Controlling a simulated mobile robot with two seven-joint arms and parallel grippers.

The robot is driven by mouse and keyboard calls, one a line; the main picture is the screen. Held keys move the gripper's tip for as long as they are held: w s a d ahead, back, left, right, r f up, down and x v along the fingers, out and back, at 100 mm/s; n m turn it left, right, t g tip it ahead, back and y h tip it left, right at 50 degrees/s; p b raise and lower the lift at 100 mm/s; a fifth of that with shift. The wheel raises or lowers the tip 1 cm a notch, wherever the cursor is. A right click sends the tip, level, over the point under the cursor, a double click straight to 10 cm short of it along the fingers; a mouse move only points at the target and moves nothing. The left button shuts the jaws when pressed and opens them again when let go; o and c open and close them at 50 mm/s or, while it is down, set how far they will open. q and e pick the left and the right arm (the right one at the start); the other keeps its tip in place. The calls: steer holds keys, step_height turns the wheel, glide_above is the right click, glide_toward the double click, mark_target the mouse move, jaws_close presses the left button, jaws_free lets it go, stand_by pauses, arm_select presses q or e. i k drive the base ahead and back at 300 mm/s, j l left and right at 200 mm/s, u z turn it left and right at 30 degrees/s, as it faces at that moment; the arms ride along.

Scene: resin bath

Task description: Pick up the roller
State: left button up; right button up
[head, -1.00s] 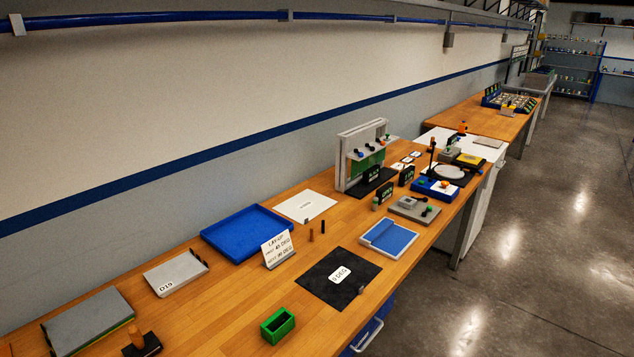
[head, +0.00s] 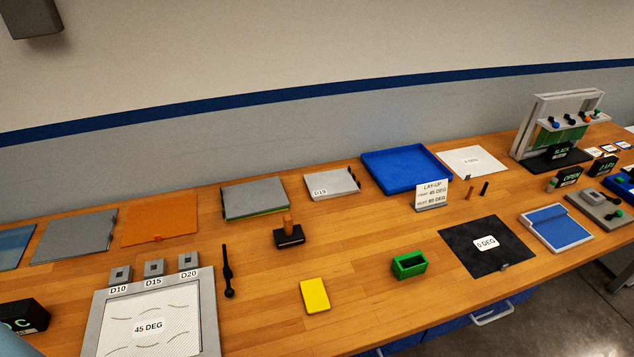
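No piece is labelled as the roller, and I cannot tell for sure which one it is. A black block with an upright wooden handle (head: 289,234) stands in the middle of the bench. A thin black tool with a rounded end (head: 228,272) lies to its left, beside the grey frame. Neither of my grippers shows in the head view.
A grey frame (head: 211,315) holds a white 45 DEG sheet. A yellow block (head: 315,295), green box (head: 409,264), black 0 DEG sheet (head: 465,232) and blue tray (head: 366,168) lie on the wooden bench. Bare wood separates the yellow block and green box.

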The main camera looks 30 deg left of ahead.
mark_target(291, 235)
steer(key=j+u, duration=0.1)
steer(key=u, duration=0.9)
